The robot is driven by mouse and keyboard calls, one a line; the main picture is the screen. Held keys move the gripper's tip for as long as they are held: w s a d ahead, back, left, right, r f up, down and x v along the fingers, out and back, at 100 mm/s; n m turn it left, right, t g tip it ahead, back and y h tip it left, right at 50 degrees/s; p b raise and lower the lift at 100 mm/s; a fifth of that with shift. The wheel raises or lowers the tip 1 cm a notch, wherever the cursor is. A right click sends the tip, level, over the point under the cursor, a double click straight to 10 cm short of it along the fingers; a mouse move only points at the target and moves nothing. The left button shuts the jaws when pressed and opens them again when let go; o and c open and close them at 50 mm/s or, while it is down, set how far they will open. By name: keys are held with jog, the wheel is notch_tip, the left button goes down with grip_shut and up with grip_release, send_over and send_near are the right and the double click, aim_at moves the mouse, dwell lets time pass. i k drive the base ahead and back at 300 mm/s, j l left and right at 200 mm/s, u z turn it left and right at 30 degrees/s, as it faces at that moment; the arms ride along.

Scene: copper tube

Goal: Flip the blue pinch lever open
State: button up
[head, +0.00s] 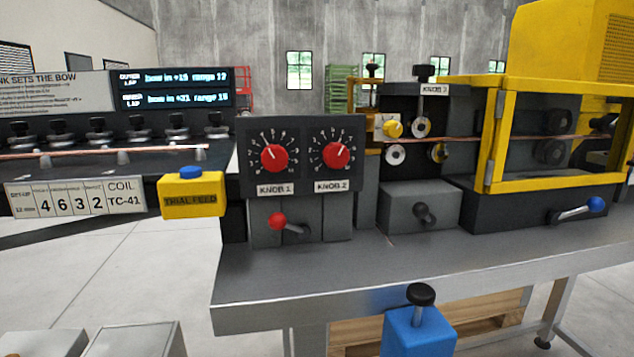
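The blue pinch lever (596,204) shows at the right, on the front of the dark machine base under the yellow guard. It has a round blue knob on a short silver arm. The arm runs from a pivot at its lower left and rises slightly to the right, lying near horizontal. Nothing is touching the lever. My gripper is not in view.
The yellow guard frame (493,143) stands above the lever. A black-knobbed lever (424,213) and a red-knobbed lever (281,221) are farther left. A blue block (418,336) with a black knob stands in front of the grey bench (300,279). The bench's front strip is clear.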

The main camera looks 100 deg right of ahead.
aim_at(555, 217)
jog(key=k+z, duration=0.35)
jog(key=k+j+z, duration=0.1)
jog(key=z, duration=0.25)
jog(key=k+l+z, duration=0.1)
jog(key=k, duration=0.4)
jog(key=k+l+z, duration=0.1)
jog(key=k, duration=0.4)
jog(key=k+l, duration=0.25)
jog(key=k, duration=0.25)
jog(key=k+l+z, duration=0.15)
jog(key=k, duration=0.35)
